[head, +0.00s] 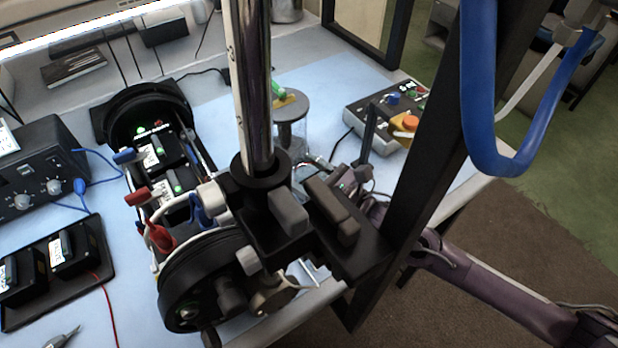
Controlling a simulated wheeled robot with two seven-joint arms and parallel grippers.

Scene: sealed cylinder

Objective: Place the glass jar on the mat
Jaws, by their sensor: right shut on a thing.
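A clear glass jar (303,136) with a grey disc and stem inside or on its top stands out behind the black column, right of the metal rod. A green and yellow piece shows at its top. My right gripper (322,168) comes in from the lower right and is shut on the jar's lower part, as far as I can see. The column and its black clamp hide much of the gripper and the jar's base. A light blue mat (338,72) covers much of the bench; whether the jar touches it I cannot tell. My left gripper is not in view.
A tall black stand with a metal rod (254,80) and a black wheel-like apparatus (205,280) fill the middle. A control box (392,108) with coloured knobs stands right of the jar. Meter boxes and cables crowd the left. Clear mat lies behind the jar.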

